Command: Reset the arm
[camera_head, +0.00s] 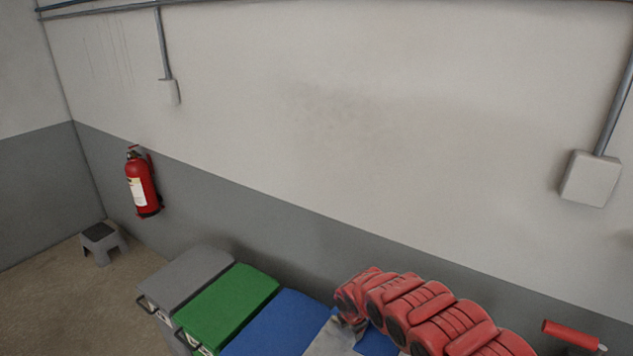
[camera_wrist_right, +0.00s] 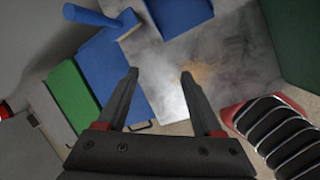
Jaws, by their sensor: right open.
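My right gripper (camera_wrist_right: 159,74) shows in the right wrist view with its two dark fingers spread apart. Nothing is between the fingers. They point over the blue bin lid and a grey, stained metal surface (camera_wrist_right: 172,60). I cannot make out the right gripper in the head view. My left gripper is in neither view.
Grey (camera_head: 187,275), green (camera_head: 230,300) and blue (camera_head: 277,325) bins stand side by side along the wall. A red fire extinguisher (camera_head: 142,184) hangs on the wall, near a grey step stool (camera_head: 102,240). A blue-handled tool (camera_wrist_right: 95,17) lies near the metal surface.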

